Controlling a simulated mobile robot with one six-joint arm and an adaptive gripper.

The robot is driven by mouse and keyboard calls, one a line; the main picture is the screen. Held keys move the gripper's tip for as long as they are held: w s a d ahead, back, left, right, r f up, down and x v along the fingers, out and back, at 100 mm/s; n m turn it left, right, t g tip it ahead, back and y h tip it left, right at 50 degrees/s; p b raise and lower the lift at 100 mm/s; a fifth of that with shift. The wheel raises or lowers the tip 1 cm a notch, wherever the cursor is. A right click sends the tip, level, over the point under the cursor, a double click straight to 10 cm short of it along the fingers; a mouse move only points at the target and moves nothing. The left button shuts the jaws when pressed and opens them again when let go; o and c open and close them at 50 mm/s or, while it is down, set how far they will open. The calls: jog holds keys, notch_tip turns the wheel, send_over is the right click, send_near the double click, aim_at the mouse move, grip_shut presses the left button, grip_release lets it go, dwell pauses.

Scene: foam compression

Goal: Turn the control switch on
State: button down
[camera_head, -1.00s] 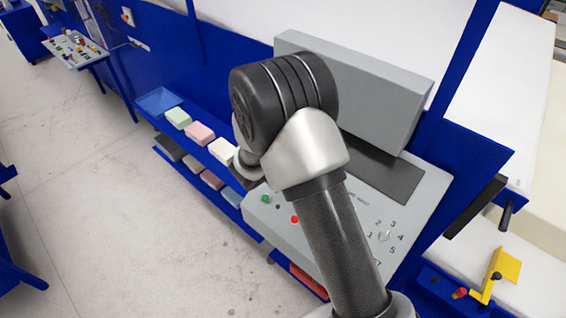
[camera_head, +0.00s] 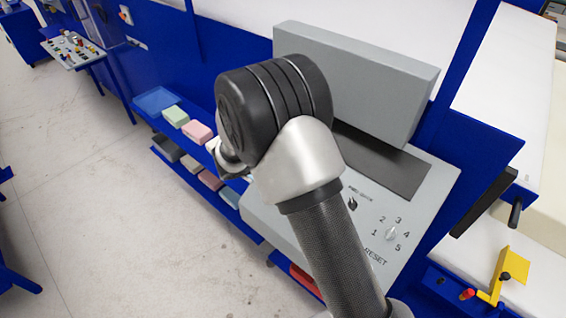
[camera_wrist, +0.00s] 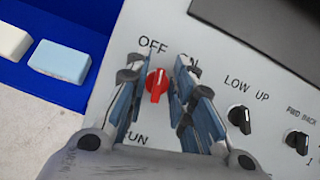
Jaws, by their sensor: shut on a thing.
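The control switch, a red knob (camera_wrist: 156,86), sits on the grey control panel (camera_wrist: 115,85) in the wrist view. The labels OFF, ON and RUN stand around it, the last partly covered. Its white mark points up, between OFF and ON as far as I can tell. My gripper (camera_wrist: 159,68) is shut on the red knob, one finger on each side. In the head view my arm covers the knob, and the panel (camera_head: 425,205) shows to its right.
A black LOW UP knob (camera_wrist: 239,118) and a black FWD BACK knob (camera_wrist: 298,142) are right of my gripper. A numbered dial (camera_head: 390,234) is on the panel's right. A grey box (camera_head: 350,80) stands behind. Foam blocks (camera_head: 197,132) lie on the blue shelf at left.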

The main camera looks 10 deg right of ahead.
jog(key=m+b, duration=0.1)
jog(key=m, duration=0.2)
jog(key=m+g+h+b, duration=0.1)
jog(key=m, duration=0.2)
jog(key=shift+s+f+g+b, duration=0.1)
jog(key=shift+f+g+b, duration=0.05)
jog(key=shift+g+b, duration=0.2)
jog(key=shift+s+d+m+g+b, duration=0.1)
jog(key=shift+m+g+b, duration=0.7)
jog(key=shift+m, duration=1.7)
jog(key=shift+h, duration=0.3)
jog(key=c, duration=1.7)
grip_release()
jog(key=shift+r, duration=0.2)
jog(key=v, duration=1.2)
